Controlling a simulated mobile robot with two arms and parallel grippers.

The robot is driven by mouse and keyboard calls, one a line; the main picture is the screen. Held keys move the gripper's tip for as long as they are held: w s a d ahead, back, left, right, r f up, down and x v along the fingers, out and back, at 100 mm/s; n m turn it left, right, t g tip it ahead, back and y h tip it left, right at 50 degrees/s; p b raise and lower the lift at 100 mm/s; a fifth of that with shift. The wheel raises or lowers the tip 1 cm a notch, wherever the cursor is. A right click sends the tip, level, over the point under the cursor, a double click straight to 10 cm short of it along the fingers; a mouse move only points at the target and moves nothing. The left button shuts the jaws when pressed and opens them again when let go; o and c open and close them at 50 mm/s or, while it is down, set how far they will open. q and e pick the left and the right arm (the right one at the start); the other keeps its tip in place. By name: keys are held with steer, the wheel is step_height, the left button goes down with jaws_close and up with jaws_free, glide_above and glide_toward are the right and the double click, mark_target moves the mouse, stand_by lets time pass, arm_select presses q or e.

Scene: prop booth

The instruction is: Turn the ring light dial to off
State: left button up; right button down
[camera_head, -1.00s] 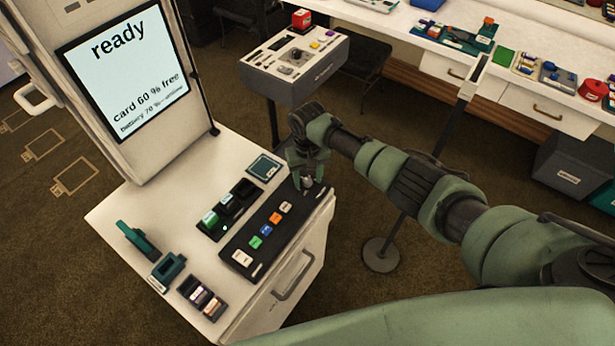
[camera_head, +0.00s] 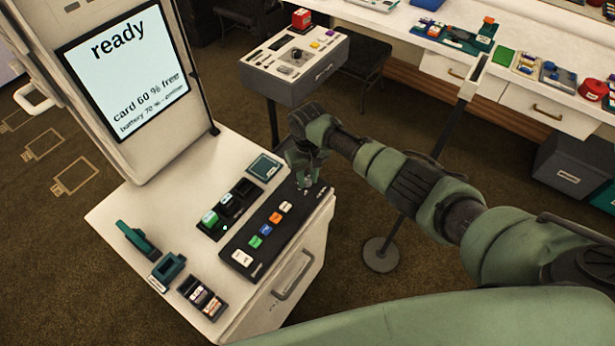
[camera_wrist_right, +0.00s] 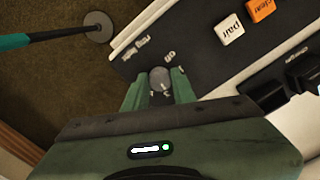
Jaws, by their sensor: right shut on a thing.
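The ring light dial (camera_wrist_right: 160,77) is a small round grey knob at the end of the black button panel (camera_head: 268,232). My right gripper (camera_head: 309,181) reaches down over that far end of the panel in the head view. In the right wrist view its two green fingers stand on either side of the dial and are shut on it. My left gripper is not in view.
Orange and white buttons (camera_wrist_right: 230,30) sit close to the dial on the panel. A black holder (camera_head: 230,208) with a green-topped item lies beside the panel. A screen (camera_head: 124,68) reading "ready" stands behind. A floor stand (camera_head: 381,254) is to the right of the cabinet.

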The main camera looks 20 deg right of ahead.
steer(key=n, duration=1.1)
steer(key=shift+n, duration=0.4)
steer(key=n+b, duration=0.1)
steer(key=n, duration=0.5)
steer(key=shift+w, duration=0.1)
steer(key=n+b, duration=0.1)
steer(key=n, duration=0.5)
steer(key=shift+r, duration=0.1)
steer(key=c, duration=1.1)
jaws_free()
steer(key=shift+c, duration=0.2)
